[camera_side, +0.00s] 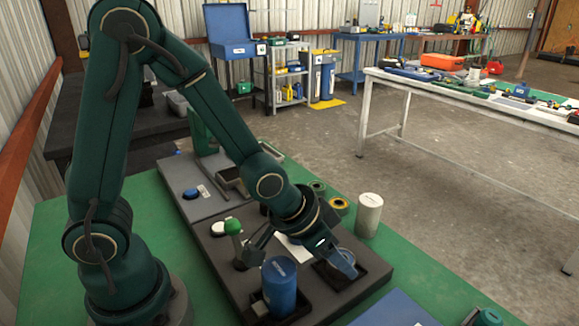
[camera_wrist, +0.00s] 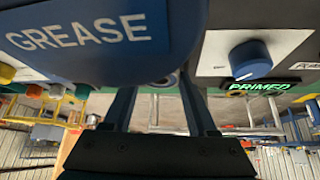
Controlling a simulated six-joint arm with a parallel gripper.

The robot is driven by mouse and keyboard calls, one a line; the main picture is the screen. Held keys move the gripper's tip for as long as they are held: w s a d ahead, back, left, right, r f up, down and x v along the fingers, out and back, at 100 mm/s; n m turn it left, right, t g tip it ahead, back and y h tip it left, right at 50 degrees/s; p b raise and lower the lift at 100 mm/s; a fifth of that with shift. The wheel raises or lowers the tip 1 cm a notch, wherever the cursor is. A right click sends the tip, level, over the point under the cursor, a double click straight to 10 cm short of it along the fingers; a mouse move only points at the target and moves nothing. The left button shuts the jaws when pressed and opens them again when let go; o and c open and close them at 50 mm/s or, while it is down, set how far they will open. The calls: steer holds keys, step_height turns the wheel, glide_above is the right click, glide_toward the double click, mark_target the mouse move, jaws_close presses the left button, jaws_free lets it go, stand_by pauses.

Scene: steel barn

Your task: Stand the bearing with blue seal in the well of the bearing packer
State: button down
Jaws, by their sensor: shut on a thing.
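My gripper (camera_side: 343,264) is low over the right end of the dark bearing packer (camera_side: 232,285), at a square black recess (camera_side: 346,288) that looks like its well. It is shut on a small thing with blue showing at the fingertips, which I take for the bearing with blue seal. The fingers hide most of it, and I cannot tell whether it touches the well floor. In the wrist view the fingers (camera_wrist: 160,105) straddle a small greyish round part (camera_wrist: 170,82), mostly covered by the blue grease cylinder (camera_wrist: 90,40).
The blue grease cylinder (camera_side: 280,287) and a green-knobbed lever (camera_side: 233,227) stand close left of my gripper. Behind are a pale cylinder (camera_side: 369,215), a yellow-ringed bearing (camera_side: 340,205) and a green-ringed one (camera_side: 318,187). A blue dial (camera_wrist: 250,60) sits beside a lit "PRIMED" sign (camera_wrist: 272,88).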

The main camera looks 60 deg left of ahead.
mark_target(326, 276)
steer(key=shift+f, duration=0.25)
steer(key=shift+f, duration=0.15)
steer(key=shift+c, duration=1)
jaws_free()
steer(key=shift+f, duration=0.1)
steer(key=shift+w+r, duration=0.1)
steer(key=shift+r, duration=0.2)
steer(key=v, duration=0.4)
steer(key=shift+d+r, duration=0.1)
steer(key=shift+d, duration=0.1)
steer(key=shift+s+a+r, duration=0.3)
steer(key=shift+s+r, duration=0.15)
steer(key=shift+r, duration=0.2)
steer(key=s+a+r+n, duration=0.1)
steer(key=s+a+r, duration=0.2)
steer(key=s, duration=0.2)
steer(key=s+a+r+n+y, duration=0.1)
steer(key=s+a+r, duration=0.1)
steer(key=s, duration=0.4)
steer(key=shift+a+r+g, duration=0.35)
steer(key=shift+r+g, duration=0.05)
steer(key=shift+r, duration=0.45)
